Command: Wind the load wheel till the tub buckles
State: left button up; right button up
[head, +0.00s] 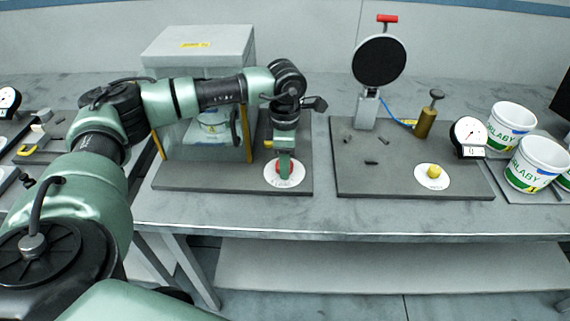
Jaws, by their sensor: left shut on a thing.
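A white tub (213,126) with a green label stands inside the press housing (200,48), behind its clear front and yellow posts. My left arm crosses in front of the press and covers part of the housing. I cannot see any dent in the tub from here. My right gripper is out of view.
On the right, a second dark base (395,183) carries a black disc (379,61) with a red handle, a brass cylinder (427,119), a yellow knob (434,171) and a dial gauge (468,135). Labelled tubs (535,163) stand at far right. Bare bench (322,215) lies along the front.

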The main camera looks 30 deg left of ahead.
pick_arm(q)
jog(key=shift+f+m+b, duration=0.1)
jog(key=shift+m+b, duration=0.6)
jog(key=shift+m, duration=0.4)
jog(key=shift+m+b, duration=0.6)
jog(key=shift+m, duration=0.5)
jog(key=o, duration=1.4)
notch_tip(320, 180, up, 8)
jog(key=shift+r+b, duration=0.1)
jog(key=shift+b, duration=0.6)
